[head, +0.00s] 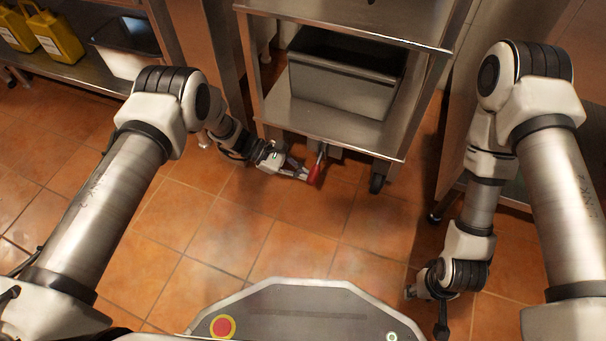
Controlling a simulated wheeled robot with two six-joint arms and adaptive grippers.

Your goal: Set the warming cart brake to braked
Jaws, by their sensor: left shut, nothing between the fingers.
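The warming cart (290,107) is a steel cart with shelves and dark casters at the top middle of the head view. Its brake lever (317,167) has a red grip and sticks up near the lower front edge of the cart. My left gripper (303,175) is shut and empty, with its tips right beside the red grip on its left. I cannot tell whether they touch. My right gripper (412,292) hangs low at the right, away from the cart, and its fingers are too small and hidden to read.
A steel pan (343,88) sits on the cart's lower shelf. A caster (377,184) stands at the cart's right front corner. Yellow containers (55,38) and another pan (128,62) are on a shelf at the upper left. The tiled floor (290,245) before the cart is clear.

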